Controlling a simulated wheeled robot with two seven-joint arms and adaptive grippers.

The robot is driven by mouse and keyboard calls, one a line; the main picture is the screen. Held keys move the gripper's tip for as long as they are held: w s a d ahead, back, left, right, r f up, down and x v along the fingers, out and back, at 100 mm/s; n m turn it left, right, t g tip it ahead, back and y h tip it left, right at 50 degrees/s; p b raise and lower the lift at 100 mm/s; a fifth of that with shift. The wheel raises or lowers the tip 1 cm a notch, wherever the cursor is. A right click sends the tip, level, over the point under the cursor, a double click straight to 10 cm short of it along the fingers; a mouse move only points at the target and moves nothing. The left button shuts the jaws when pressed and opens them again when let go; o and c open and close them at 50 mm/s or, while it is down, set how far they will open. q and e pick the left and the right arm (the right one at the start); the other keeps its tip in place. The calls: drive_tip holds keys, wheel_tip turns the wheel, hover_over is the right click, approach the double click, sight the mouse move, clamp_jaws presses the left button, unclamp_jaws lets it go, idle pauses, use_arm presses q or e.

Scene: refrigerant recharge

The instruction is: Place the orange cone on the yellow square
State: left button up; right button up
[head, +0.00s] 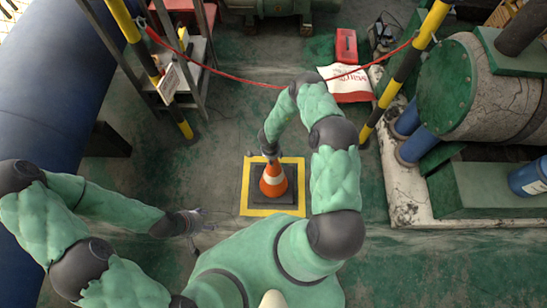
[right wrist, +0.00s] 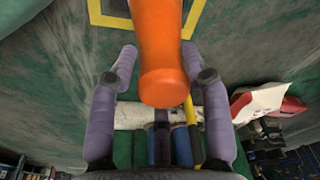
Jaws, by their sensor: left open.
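The orange cone (head: 273,181), with a white band, stands upright on its dark square base inside the yellow square (head: 245,190) outlined on the floor. My right gripper (head: 263,155) is at the cone's top. In the right wrist view the cone's orange upper part (right wrist: 163,75) lies between the spread fingers of my right gripper (right wrist: 158,56). A gap shows on the left side; contact on the right side cannot be told. Part of the yellow outline (right wrist: 115,20) shows behind it. My left gripper (head: 196,222) is open and empty, left of the square.
A red rope (head: 240,80) hangs between yellow-and-black posts (head: 405,85) behind the square. A white-and-red sack (head: 345,84) and red box (head: 346,46) lie beyond it. A large tank (head: 480,85) stands at the right and a blue pipe (head: 60,90) at the left.

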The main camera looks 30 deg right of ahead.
drive_tip(key=shift+o, duration=0.7)
drive_tip(key=shift+r, duration=0.1)
drive_tip(key=shift+r+p, duration=0.3)
drive_tip(key=shift+r, duration=0.1)
wheel_tip(320, 180, up, 11)
drive_tip(key=a+p, duration=0.2)
drive_tip(key=p, duration=0.3)
drive_tip(key=s+a+r+n+y, duration=0.2)
drive_tip(key=s+a+r+n, duration=0.3)
drive_tip(key=s+a, duration=0.3)
drive_tip(key=s+a+r+n+y, duration=0.3)
drive_tip(key=s+a+r+n, duration=0.3)
drive_tip(key=s+a+n, duration=0.2)
drive_tip(key=shift+s, duration=0.55)
